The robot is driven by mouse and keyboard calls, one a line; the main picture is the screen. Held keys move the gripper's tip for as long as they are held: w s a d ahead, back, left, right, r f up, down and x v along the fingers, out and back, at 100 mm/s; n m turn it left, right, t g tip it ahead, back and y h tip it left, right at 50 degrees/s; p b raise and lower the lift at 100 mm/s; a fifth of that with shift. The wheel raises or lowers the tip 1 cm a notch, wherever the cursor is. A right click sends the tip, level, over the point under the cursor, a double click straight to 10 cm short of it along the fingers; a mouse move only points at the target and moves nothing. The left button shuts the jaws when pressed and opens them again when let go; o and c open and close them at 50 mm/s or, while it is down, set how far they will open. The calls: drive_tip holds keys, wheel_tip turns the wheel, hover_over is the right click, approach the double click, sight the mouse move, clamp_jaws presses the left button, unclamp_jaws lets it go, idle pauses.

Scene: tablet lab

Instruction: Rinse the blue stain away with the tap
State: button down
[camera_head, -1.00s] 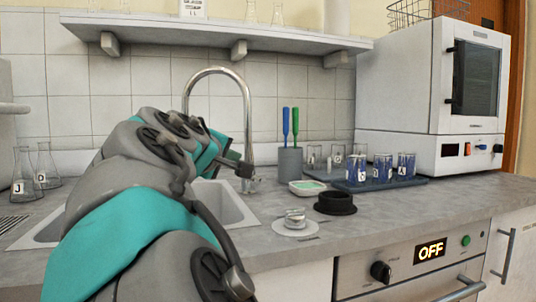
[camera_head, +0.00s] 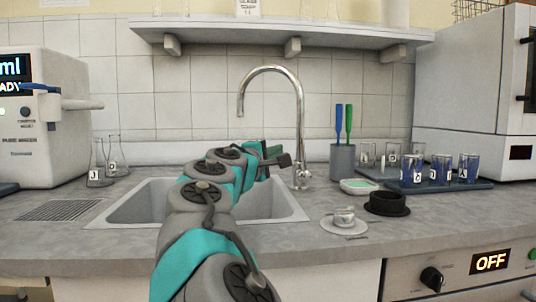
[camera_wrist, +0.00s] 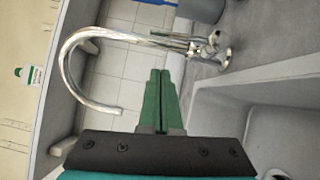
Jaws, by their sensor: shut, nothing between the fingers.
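The chrome tap (camera_head: 300,125) rises behind the sink, and its curved spout ends over the basin with no water visible. It also shows in the wrist view (camera_wrist: 72,62), with its base and handle (camera_wrist: 212,50) at upper right. The grey sink (camera_head: 130,212) is partly hidden behind my arm; its basin wall is at right in the wrist view (camera_wrist: 265,95). My gripper (camera_head: 284,158) is over the right part of the sink, just left of the tap's column. In the wrist view its green fingers (camera_wrist: 159,72) are shut and empty. I cannot make out a blue stain in the basin.
A tray (camera_head: 480,184) with several beakers, some blue inside, stands right. Flasks (camera_head: 97,165) and a white machine (camera_head: 45,120) stand left.

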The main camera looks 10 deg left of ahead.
sight(303, 145)
drive_tip(key=w+d, duration=0.3)
drive_tip(key=d, duration=0.1)
drive_tip(key=shift+r, duration=0.25)
drive_tip(key=shift+w+d+r+m+g+p, duration=0.25)
drive_tip(key=shift+d+r+m+g+p, duration=0.2)
drive_tip(key=shift+d+p, duration=0.4)
drive_tip(key=shift+f+m, duration=0.2)
drive_tip(key=shift+m, duration=0.05)
